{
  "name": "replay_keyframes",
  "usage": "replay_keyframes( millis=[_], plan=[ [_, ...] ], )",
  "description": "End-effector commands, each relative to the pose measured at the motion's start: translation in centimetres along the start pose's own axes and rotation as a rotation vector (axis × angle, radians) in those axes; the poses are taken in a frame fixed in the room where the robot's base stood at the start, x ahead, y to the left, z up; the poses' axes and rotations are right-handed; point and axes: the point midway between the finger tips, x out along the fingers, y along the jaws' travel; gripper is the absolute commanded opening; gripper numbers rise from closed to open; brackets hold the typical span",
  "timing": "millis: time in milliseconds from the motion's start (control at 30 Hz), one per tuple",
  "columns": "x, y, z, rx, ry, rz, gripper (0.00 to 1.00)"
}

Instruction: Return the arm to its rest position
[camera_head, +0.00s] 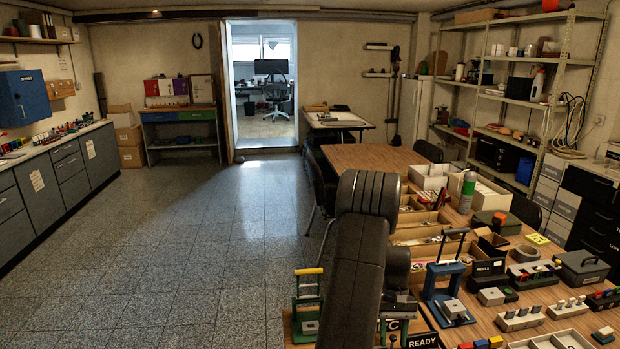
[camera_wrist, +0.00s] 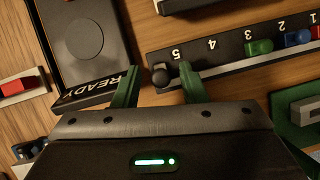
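My gripper (camera_wrist: 158,82) shows in the wrist view with its two green fingers apart. A black READY tray (camera_wrist: 115,45) with a round disc lies left of the fingers.
The wooden table (camera_head: 480,312) is crowded with trays, small blocks and a blue-framed press (camera_head: 447,285). A green-framed press (camera_head: 307,310) stands left of my arm. A spray can (camera_head: 467,192) stands farther back. The tiled floor (camera_head: 200,250) at left is clear.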

Motion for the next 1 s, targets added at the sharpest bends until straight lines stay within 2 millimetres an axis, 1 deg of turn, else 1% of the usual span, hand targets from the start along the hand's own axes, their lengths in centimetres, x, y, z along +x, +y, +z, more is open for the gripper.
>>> replay_keyframes(
  millis=[33,700,1000],
  plan=[
    [0.3,0.1,0.2,0.0,0.028,-0.006,0.38],
    [1.9,0.5,2.0,-0.036,0.447,-0.08,0.38],
    [2.6,0.7,2.5,-0.05,0.606,-0.108,0.38]
  ],
)
